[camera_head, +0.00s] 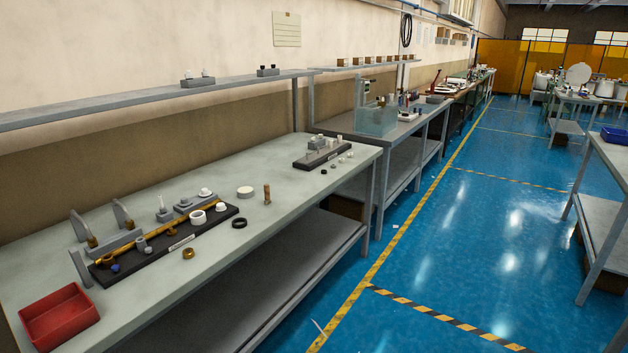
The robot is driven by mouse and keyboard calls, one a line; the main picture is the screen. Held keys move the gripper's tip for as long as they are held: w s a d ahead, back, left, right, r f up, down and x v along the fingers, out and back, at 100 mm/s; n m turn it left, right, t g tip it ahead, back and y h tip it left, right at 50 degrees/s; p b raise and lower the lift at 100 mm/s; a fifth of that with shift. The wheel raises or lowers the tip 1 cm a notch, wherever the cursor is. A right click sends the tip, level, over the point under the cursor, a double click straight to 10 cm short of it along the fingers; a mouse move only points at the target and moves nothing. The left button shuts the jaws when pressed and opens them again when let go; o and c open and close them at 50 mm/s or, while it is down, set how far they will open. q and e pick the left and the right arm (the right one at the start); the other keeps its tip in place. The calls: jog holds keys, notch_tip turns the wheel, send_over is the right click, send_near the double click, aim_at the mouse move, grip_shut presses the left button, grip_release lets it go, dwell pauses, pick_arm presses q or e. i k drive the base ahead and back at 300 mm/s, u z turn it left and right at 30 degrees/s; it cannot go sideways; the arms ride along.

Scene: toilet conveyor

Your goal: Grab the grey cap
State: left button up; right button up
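Neither of my grippers shows in the head view. On the near workbench (290,205), a long black tray (213,228) holds a brass-coloured rod and several small parts. A small grey round part (140,244), which may be the grey cap, sits on this tray toward its left end, beside the rod. It is too small to tell its exact shape. Other grey pieces stand behind the tray, including a small grey block with a white pin (162,214), so I cannot tell for sure which is the grey cap.
A red bin (60,322) stands at the bench's near left corner. A brass ring (188,254), a black ring (239,218), a white disc (245,190) and a brown peg (267,195) stand near the tray. A shelf (150,94) runs above. Blue floor (450,260) is open at right.

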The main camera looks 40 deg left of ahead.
aim_at(183, 202)
jog(key=u, duration=0.2)
jog(key=i, duration=1.2)
jog(key=u, duration=1.15)
jog(key=i, duration=0.9)
jog(key=u, duration=0.8)
